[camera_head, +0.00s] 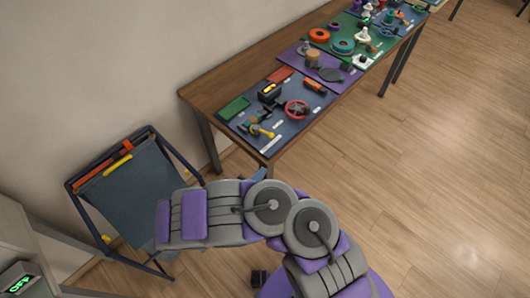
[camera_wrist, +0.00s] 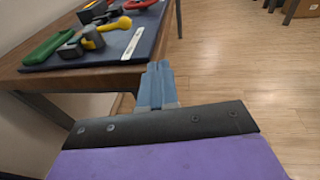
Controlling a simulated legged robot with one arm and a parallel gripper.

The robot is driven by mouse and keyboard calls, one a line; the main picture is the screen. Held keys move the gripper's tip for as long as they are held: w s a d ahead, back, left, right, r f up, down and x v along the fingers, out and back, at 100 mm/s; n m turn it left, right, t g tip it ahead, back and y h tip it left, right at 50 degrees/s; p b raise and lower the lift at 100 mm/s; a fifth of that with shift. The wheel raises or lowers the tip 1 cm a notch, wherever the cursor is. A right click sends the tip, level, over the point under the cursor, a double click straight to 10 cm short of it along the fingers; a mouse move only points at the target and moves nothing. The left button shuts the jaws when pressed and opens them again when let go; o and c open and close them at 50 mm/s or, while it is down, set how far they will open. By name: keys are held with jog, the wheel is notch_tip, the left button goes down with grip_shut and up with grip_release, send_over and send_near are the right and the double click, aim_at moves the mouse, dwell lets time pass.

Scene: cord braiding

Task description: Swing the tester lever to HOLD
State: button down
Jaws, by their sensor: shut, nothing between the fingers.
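A device with a yellow-knobbed lever (camera_head: 262,132) sits at the near end of the dark blue mat (camera_head: 238,119). The lever's yellow handle (camera_wrist: 112,25) also shows in the wrist view, upper left, beside a white label strip (camera_wrist: 133,43). The label text is too small to read, so I cannot tell which position the lever is in, or surely that this is the tester. My gripper (camera_wrist: 157,70) has its blue fingers together and empty. It is beyond the table's near end, apart from the lever. In the head view only its blue tip (camera_head: 260,174) shows behind my arm.
The wooden table (camera_head: 200,88) runs along the wall. Its near mat also holds a green tray (camera_head: 234,108), a red wheel (camera_head: 297,108) and a black box (camera_head: 269,92). A dark board on a stand (camera_head: 130,195) is at left. A green-lit display (camera_head: 20,284) reads OFF. Floor at right is clear.

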jog(key=w+a+m+g+h, duration=0.1)
jog(key=w+a+m+g, duration=0.1)
jog(key=a, duration=0.7)
jog(key=m+g+h, duration=0.2)
jog(key=g+h, duration=0.1)
send_near(269, 136)
jog(key=b+x, duration=0.2)
jog(key=x, duration=0.5)
jog(key=shift+a+f+b, duration=0.1)
jog(key=shift+f+b, duration=0.1)
jog(key=shift+b, duration=0.1)
jog(key=shift+t+y, duration=0.3)
jog(key=shift+w+d+n+t+y+b, duration=0.3)
jog(key=shift+d+n+t+y+b, duration=0.4)
jog(key=shift+n+t+y, duration=0.35)
jog(key=shift+w+d+n+t, duration=0.25)
jog(key=shift+d+t, duration=0.05)
jog(key=shift+t, duration=0.05)
jog(key=shift+s, duration=0.1)
